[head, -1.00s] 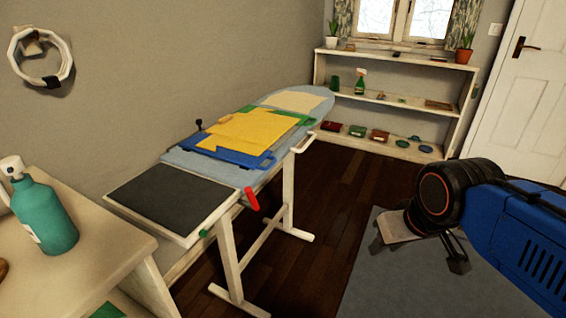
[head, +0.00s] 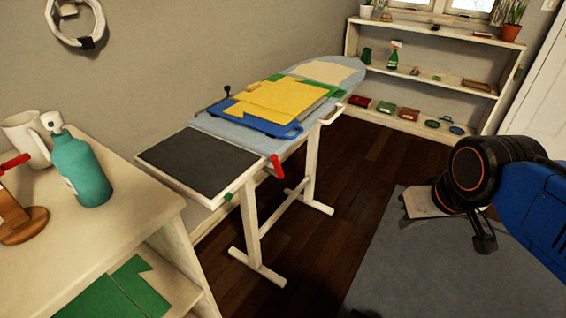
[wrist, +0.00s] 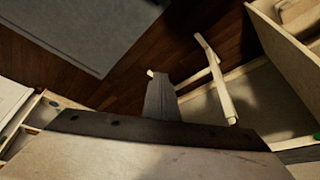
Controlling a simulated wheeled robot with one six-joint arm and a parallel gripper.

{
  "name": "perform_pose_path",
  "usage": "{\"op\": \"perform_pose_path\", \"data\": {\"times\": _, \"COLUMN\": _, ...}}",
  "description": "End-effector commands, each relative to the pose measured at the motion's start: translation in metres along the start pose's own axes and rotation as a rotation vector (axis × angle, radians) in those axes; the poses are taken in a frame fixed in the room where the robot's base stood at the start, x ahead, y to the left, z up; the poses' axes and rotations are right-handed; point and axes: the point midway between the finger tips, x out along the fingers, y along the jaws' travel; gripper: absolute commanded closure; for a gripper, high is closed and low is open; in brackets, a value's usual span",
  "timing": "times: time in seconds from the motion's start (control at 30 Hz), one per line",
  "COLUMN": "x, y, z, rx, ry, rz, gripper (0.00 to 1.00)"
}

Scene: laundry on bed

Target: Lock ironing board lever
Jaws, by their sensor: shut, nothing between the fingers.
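The ironing board (head: 212,124) stands along the wall in the head view, with a dark rest plate (head: 200,164) at its near end. A red lever (head: 277,168) hangs down at the board's near right edge, with a small green knob (head: 228,196) below and left of it. My gripper (head: 486,240) is at the right of the head view, over the grey rug and well apart from the lever. In the wrist view its grey fingers (wrist: 160,84) are together and empty. I cannot make out the lever in the wrist view.
Folded yellow, green and blue cloths (head: 275,105) lie on the board. A low shelf (head: 425,62) stands at the back. Dark floor (head: 370,165) is clear between board and rug (head: 420,265).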

Motion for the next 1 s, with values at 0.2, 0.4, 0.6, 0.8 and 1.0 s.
{"op": "perform_pose_path", "data": {"times": 0.2, "x": -0.011, "y": -0.011, "z": -0.023, "rx": -0.033, "ry": -0.061, "rz": -0.04, "gripper": 1.0}}
{"op": "perform_pose_path", "data": {"times": 0.4, "x": -0.025, "y": -0.029, "z": -0.057, "rx": -0.085, "ry": -0.147, "rz": -0.104, "gripper": 1.0}}
{"op": "perform_pose_path", "data": {"times": 0.6, "x": -0.037, "y": -0.048, "z": -0.091, "rx": -0.144, "ry": -0.229, "rz": -0.177, "gripper": 1.0}}
{"op": "perform_pose_path", "data": {"times": 0.8, "x": -0.046, "y": -0.069, "z": -0.125, "rx": -0.206, "ry": -0.307, "rz": -0.257, "gripper": 1.0}}
{"op": "perform_pose_path", "data": {"times": 1.0, "x": -0.054, "y": -0.091, "z": -0.16, "rx": -0.273, "ry": -0.38, "rz": -0.344, "gripper": 1.0}}
